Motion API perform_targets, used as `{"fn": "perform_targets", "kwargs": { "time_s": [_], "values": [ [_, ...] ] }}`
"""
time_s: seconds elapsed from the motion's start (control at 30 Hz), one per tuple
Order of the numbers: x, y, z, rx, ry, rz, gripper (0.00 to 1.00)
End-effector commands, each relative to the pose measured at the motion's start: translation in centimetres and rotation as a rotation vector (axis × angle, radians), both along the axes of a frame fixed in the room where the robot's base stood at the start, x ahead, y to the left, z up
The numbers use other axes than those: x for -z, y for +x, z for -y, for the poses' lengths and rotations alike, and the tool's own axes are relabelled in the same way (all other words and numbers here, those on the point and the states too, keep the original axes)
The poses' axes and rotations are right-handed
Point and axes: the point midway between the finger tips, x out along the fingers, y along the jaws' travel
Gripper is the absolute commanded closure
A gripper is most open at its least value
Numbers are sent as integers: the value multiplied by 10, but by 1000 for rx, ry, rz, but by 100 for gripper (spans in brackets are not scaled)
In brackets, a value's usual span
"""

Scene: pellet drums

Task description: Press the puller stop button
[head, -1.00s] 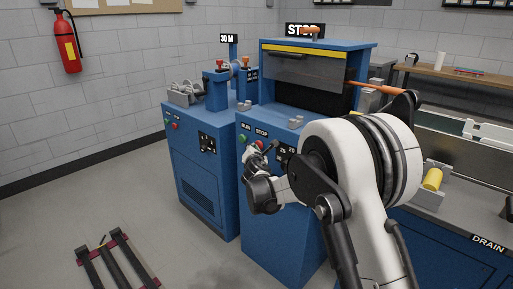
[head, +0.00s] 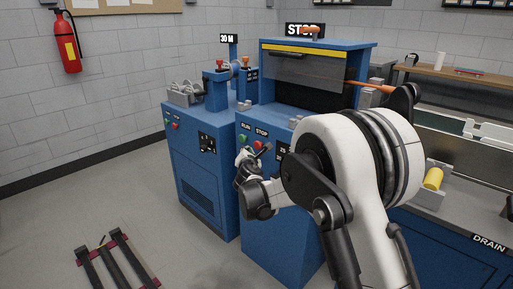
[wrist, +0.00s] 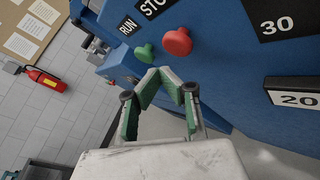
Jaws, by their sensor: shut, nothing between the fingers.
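A red mushroom button (wrist: 177,42) under a STOP label (wrist: 152,7) and a green button (wrist: 145,53) by a RUN label (wrist: 127,27) stand out from a blue panel in the wrist view. In the head view the red button (head: 258,145) and green button (head: 242,139) are on the front of the right blue machine (head: 262,205). My gripper (wrist: 168,72) is shut and empty, its tips just below the two buttons in the picture. The head view shows the gripper (head: 251,154) close to the panel; contact cannot be told. No puller name is readable.
A left blue machine (head: 205,185) has its own small red button (head: 176,126). A drain counter (head: 485,222) is at right. A dark floor frame (head: 118,262) lies front left; floor between is clear.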

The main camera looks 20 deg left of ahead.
Motion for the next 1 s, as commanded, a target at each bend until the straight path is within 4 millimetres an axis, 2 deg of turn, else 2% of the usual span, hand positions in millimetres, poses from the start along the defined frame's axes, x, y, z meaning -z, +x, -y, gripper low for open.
{"fn": "perform_targets", "kwargs": {
  "time_s": [0.4,1.0],
  "values": [
    [0,-32,-16,-1,0,1,100],
    [0,-33,-16,-1,0,1,100]
  ]
}}
